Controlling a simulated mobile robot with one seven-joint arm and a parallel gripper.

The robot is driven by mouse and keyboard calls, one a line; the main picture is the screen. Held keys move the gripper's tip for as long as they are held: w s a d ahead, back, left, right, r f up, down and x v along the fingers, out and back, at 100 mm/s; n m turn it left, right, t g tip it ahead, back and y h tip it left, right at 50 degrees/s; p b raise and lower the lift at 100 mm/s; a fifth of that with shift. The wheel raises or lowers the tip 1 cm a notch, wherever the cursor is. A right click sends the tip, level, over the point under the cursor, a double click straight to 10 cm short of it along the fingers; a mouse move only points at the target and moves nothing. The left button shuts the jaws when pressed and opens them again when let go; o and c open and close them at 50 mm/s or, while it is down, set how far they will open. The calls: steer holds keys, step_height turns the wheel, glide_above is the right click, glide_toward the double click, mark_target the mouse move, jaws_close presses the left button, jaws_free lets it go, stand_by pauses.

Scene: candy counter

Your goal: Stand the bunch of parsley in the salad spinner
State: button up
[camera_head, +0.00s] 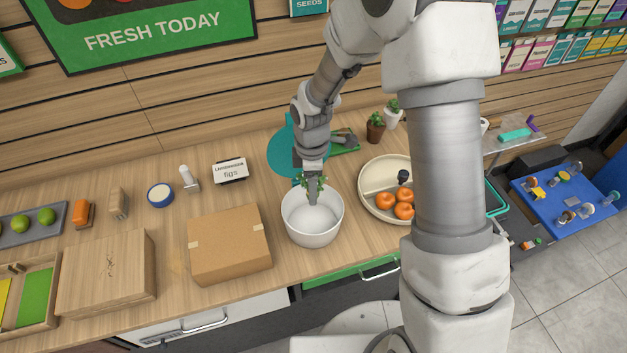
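A white round bowl, which I take for the salad spinner (312,231), stands open on the wooden counter, and its visible inside looks empty. My gripper (314,190) points down at the bowl's back rim. Green leaves of the parsley (325,181) stick out on both sides of my gripper's fingers, so it appears shut on the bunch. The fingers hide most of the parsley, including its stems. The leaves show around the height of the back rim; I cannot tell whether any part touches the bowl.
A cardboard box (229,247) stands just left of the bowl. A round tray (372,205) with oranges (385,200) is close on the right. A teal round mat (284,152) and small potted plants (375,127) are behind. A figs sign (230,171) stands at the back left.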

steer(key=shift+f+b, duration=5.3)
steer(key=shift+f, duration=1.25)
steer(key=shift+f+b, duration=0.55)
steer(key=shift+f, duration=0.1)
steer(key=o, duration=1.2)
steer(key=shift+r, duration=0.1)
step_height(320, 180, up, 6)
steer(key=p, duration=0.4)
